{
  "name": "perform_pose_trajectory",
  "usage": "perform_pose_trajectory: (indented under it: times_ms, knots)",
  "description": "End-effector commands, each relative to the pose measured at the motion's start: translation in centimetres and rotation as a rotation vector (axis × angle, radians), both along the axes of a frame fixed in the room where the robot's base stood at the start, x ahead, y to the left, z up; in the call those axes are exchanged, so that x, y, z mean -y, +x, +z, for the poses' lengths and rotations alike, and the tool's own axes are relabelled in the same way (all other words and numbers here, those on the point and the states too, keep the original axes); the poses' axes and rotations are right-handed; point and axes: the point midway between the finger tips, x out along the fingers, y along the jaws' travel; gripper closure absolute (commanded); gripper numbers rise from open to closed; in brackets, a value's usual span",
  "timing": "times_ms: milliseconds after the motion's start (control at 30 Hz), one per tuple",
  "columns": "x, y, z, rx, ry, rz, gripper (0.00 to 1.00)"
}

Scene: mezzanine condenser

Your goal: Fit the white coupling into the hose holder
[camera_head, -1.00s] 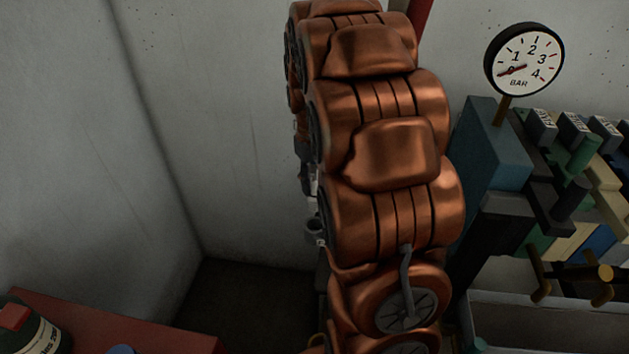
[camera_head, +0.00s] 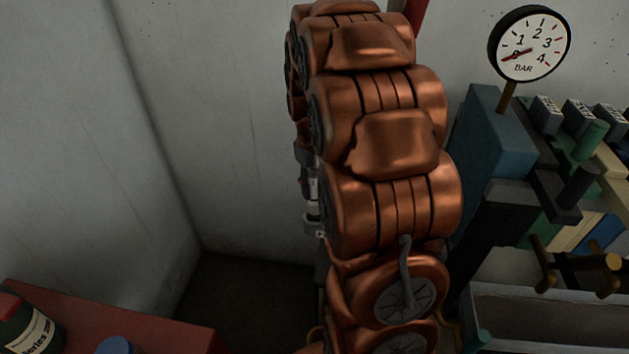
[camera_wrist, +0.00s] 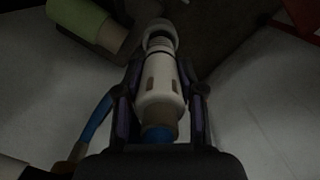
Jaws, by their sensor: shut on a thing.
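In the wrist view my gripper (camera_wrist: 160,82) is shut on the white coupling (camera_wrist: 160,98), with one finger on each side of it. The coupling has dark slots in its body and a ringed, narrower end pointing away from the gripper. A tan collar and a blue piece (camera_wrist: 157,136) show at its near end. I cannot identify the hose holder with certainty in either view.
A pressure gauge (camera_head: 530,44) stands above a blue block (camera_head: 494,138) and coloured valve parts at right. A red surface (camera_head: 110,322) with a bottle (camera_head: 30,325) is at lower left. A green cylinder (camera_wrist: 78,20) is at upper left in the wrist view.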

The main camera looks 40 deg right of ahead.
Motion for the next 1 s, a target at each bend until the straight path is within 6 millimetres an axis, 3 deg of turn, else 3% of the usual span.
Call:
perform_pose_trajectory:
  times_ms: [233,1000]
  knots:
    - [-0.01,0.02,-1.26,0.001,0.0,0.0,1.0]
    - [-0.02,-0.01,-1.34,0.001,0.0,-0.001,1.0]
